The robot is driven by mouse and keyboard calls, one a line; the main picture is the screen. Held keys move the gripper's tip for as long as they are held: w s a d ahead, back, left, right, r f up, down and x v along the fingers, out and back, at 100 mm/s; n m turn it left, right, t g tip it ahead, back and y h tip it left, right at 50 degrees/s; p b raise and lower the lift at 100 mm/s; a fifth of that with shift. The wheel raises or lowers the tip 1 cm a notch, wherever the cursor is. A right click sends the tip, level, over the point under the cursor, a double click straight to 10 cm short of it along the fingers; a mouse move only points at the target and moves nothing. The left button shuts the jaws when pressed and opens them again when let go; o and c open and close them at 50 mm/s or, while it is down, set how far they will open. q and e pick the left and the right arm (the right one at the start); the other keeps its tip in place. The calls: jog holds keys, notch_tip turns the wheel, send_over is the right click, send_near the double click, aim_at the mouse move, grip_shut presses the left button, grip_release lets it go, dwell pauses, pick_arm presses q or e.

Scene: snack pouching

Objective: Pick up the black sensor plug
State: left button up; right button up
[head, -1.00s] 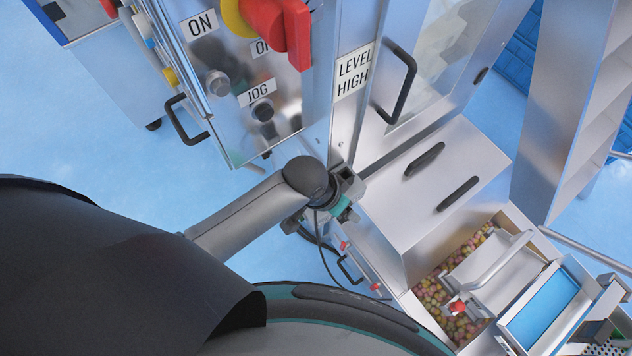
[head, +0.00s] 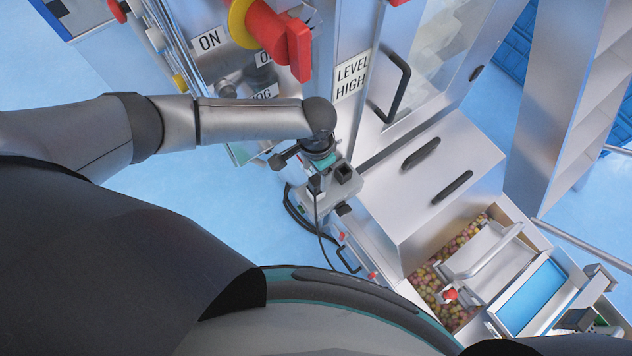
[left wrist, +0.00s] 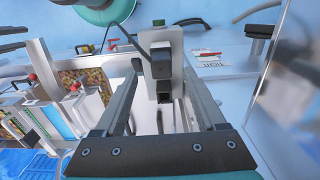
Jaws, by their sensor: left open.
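The black sensor plug (left wrist: 160,64) shows in the left wrist view, against a grey metal bracket (left wrist: 161,38), with a thin black cable running off to the left. My left gripper (left wrist: 161,72) is open, with one finger on each side of the plug; I cannot tell whether either finger touches it. In the head view my left gripper (head: 326,166) is beside the lower side of the steel machine, its fingertips partly hidden. The cable (head: 318,222) hangs below it there. My right gripper is not in view.
The control panel with a red switch (head: 282,38) stands close behind my left arm. A steel door with a black handle (head: 394,86) and a sloped cover (head: 430,185) lie to the right. A bin of coloured snacks (head: 430,290) is at the lower right.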

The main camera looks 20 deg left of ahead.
aim_at(316, 179)
pick_arm(q)
jog(key=shift+f, duration=0.7)
jog(key=f+b, duration=0.2)
jog(key=f, duration=0.1)
jog(key=shift+w, duration=0.2)
jog(key=shift+f+b, duration=0.65)
jog(key=shift+b, duration=0.25)
jog(key=shift+c, duration=0.2)
grip_shut()
